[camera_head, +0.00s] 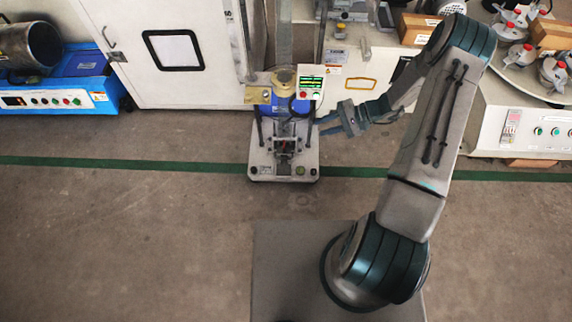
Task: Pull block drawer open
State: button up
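A small testing machine (255,166) with a pale base stands on the floor in the middle of the camera_head view. It has a blue body, a gold-coloured round top and a small green-lit display box. A dark metal block assembly (285,146) sits at its front centre. I cannot make out a separate drawer or whether it is open. My gripper (327,124) is just right of the machine, pointing left towards it. It appears apart from the block assembly. The finger gap is too small to judge.
At the right, a bench (535,132) carries boxes and flask-like items. The floor (150,240) in front is clear, crossed by a green line.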

jog(key=f+m+t+b, duration=0.1)
jog(key=f+b, duration=0.1)
jog(key=f, duration=0.6)
jog(key=f+m+t+y+b, duration=0.1)
jog(key=f+m+t+b, duration=0.1)
jog(key=f, duration=0.6)
jog(key=s+f+m+t+y+b, duration=0.1)
jog(key=f+m+t+b, duration=0.1)
jog(key=f, duration=0.7)
jog(key=shift+a+b, duration=0.25)
jog(key=shift+b, duration=0.55)
jog(key=b+x, duration=0.4)
jog(key=x, duration=0.8)
jog(key=shift+w+a, duration=0.25)
jog(key=shift+a, duration=0.05)
jog(key=shift+w+a, duration=0.2)
jog(key=shift+a, duration=0.25)
grip_shut()
